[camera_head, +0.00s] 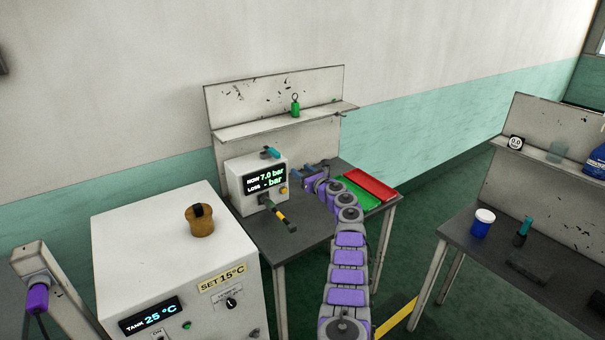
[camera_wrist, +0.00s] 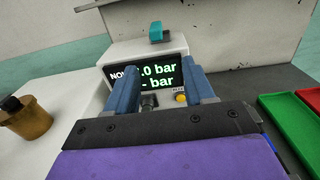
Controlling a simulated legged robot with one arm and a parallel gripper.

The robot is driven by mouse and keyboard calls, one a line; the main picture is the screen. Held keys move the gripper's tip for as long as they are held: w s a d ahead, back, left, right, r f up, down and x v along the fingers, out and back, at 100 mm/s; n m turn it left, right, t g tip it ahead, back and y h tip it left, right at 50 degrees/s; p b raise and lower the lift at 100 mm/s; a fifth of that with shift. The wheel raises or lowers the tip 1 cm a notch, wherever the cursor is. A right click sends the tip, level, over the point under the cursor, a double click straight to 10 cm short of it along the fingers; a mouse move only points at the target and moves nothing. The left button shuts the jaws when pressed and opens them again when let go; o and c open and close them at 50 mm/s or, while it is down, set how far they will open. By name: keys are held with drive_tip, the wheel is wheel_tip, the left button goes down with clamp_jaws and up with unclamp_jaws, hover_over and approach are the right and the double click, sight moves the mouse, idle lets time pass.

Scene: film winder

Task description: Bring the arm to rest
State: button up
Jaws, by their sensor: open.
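My arm (camera_head: 348,257) reaches out from the bottom over the grey workbench in the middle. My gripper (camera_head: 299,175) is at its far end, just right of the white pressure box (camera_head: 256,183). In the wrist view my gripper (camera_wrist: 162,76) shows two blue fingers standing apart, with nothing visible between them. They face the same pressure box (camera_wrist: 118,48) and partly cover its display, which reads "7.0 bar" in the head view. The box has a teal lever on top and a yellow button. Any gap between fingertips and box is hard to judge.
Red (camera_head: 370,186) and green (camera_head: 357,196) trays lie right of my arm. A yellow-and-black handled tool (camera_head: 282,218) juts from the box front. A white tank cabinet (camera_head: 150,250) bears a brown pot (camera_head: 200,222). A second bench (camera_head: 470,243) stands right, beyond open floor.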

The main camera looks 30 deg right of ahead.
wheel_tip(320, 180, up, 21)
drive_tip(key=s+a+m+g+h, duration=0.15)
drive_tip(key=m+h, duration=0.65)
drive_tip(key=m, duration=1.2)
drive_tip(key=s+a+f+m+g, duration=0.1)
drive_tip(key=s+a+m+g, duration=0.6)
drive_tip(key=s+a, duration=0.55)
drive_tip(key=s+a+f+m+g+y, duration=0.1)
drive_tip(key=s+a+f+m+g, duration=0.2)
drive_tip(key=s, duration=1.6)
drive_tip(key=s+a+f+m+g+y, duration=0.2)
drive_tip(key=s+a+f+m+g, duration=0.2)
drive_tip(key=s+a, duration=0.6)
drive_tip(key=s+a+f+m+g+y, duration=0.2)
drive_tip(key=s+a+f, duration=0.4)
drive_tip(key=s, duration=2.3)
drive_tip(key=shift+a+f+m+g, duration=0.25)
drive_tip(key=shift+a+m+g, duration=0.15)
drive_tip(key=shift+m+g, duration=0.55)
